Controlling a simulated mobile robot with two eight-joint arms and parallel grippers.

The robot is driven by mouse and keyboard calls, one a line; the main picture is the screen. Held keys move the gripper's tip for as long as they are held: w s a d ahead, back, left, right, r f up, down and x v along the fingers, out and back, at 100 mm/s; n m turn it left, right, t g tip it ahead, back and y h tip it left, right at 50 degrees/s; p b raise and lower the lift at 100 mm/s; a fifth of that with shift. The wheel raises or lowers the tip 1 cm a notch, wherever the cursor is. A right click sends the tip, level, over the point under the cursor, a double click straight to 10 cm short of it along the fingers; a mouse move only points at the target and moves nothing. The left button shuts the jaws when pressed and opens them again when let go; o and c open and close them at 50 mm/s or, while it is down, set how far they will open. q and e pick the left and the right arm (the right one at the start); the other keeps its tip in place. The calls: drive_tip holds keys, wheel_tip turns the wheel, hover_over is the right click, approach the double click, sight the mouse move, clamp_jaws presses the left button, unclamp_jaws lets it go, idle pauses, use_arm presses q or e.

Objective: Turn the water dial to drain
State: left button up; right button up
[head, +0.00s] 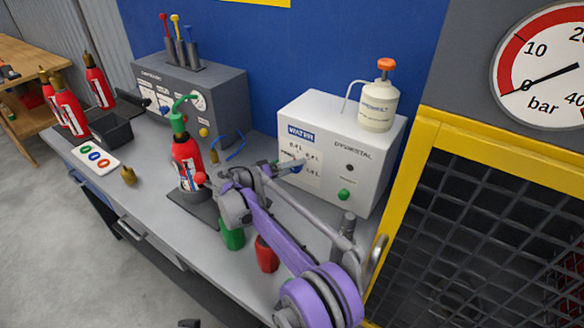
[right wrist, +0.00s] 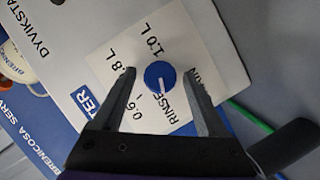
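The white water box (head: 322,110) stands at the back right of the bench, with a white label plate on its front. The blue water dial (right wrist: 160,75) shows in the right wrist view on that plate, among prints such as "0.8 L", "1.0 L" and "RINSE". Its white mark points down in that picture, near "RINSE". In the head view this gripper (head: 288,166) is at the plate.
A white bottle with an orange cap (head: 379,105) stands on the box. A green knob (head: 344,194) is low on its front. A red extinguisher (head: 186,162) stands left of my right arm. A yellow-framed mesh cage (head: 470,220) is at the right.

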sight(303, 138)
wheel_tip(303, 138, up, 10)
drive_tip(key=shift+p, duration=0.3)
idle(0.4)
